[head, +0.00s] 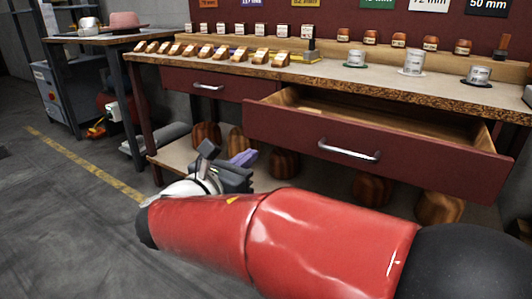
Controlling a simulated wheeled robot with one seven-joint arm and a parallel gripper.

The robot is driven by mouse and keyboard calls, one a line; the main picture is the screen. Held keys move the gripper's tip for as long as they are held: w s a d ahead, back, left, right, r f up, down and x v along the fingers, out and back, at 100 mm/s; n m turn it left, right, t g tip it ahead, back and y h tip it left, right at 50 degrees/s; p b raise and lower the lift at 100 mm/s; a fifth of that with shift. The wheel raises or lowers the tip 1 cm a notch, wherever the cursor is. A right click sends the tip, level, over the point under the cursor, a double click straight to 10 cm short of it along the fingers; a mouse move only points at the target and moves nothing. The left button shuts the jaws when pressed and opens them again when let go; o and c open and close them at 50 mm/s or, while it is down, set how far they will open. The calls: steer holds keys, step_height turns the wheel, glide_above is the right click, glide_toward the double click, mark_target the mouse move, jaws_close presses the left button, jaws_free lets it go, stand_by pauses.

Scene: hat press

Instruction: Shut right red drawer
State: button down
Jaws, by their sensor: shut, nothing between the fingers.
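The right red drawer (375,143) stands pulled out from under the workbench, and its wooden inside shows. It has a silver bar handle (349,151) on its front. The left red drawer (215,84) is closed, with its own silver handle. My gripper (240,160) is shut and empty. In the picture it is below and to the left of the open drawer's front, apart from the handle. My red arm crosses the lower part of the view and hides part of the lower shelf.
The workbench top (270,71) carries rows of small wooden blocks and several tins (412,62). Wooden hat forms (284,163) stand on the lower shelf. A side table with a pink hat (128,20) is at the left. The grey floor at the left is clear.

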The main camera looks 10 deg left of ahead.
mark_target(286, 130)
steer(key=b+x, duration=0.1)
steer(key=x, duration=1.2)
steer(key=shift+f, duration=0.1)
steer(key=shift+w, duration=0.1)
steer(key=shift+w+d, duration=0.1)
steer(key=p+x, duration=0.6)
steer(key=x, duration=1.5)
steer(key=shift+w+d, duration=0.1)
steer(key=shift+w, duration=0.25)
steer(key=shift+d, duration=0.1)
steer(key=shift+d+r, duration=0.1)
steer(key=shift+r, duration=0.15)
